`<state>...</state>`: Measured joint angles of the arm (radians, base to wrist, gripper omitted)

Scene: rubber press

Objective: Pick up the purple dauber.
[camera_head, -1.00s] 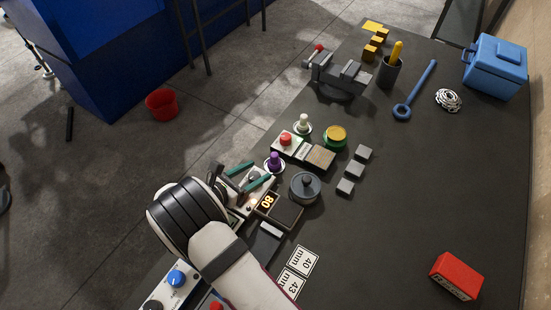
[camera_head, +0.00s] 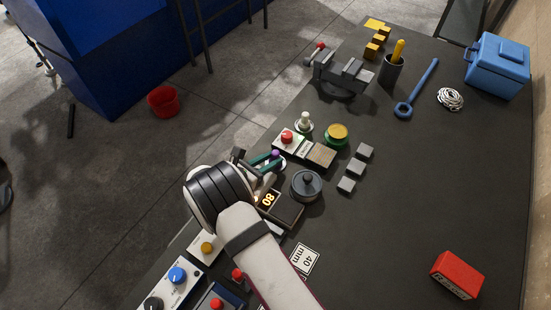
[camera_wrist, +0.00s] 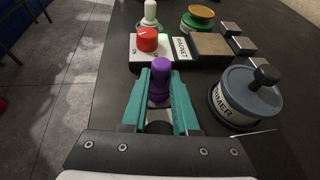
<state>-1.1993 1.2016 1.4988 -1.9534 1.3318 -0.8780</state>
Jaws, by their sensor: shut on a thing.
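The purple dauber (camera_wrist: 161,78) stands upright between the teal fingers of my gripper (camera_wrist: 160,88) in the wrist view. The fingers are shut on it, one on each side. In the head view only the top of the purple dauber (camera_head: 275,154) shows between the teal fingertips of my gripper (camera_head: 269,159). A pale round base is partly visible under it, and I cannot tell whether the dauber is off it.
A grey primer pot (camera_wrist: 246,97) stands close on the right. The magnet box (camera_wrist: 150,48) with a red knob lies just beyond, with a white dauber (camera_head: 305,121) behind it. Grey blocks (camera_head: 355,168) lie further right.

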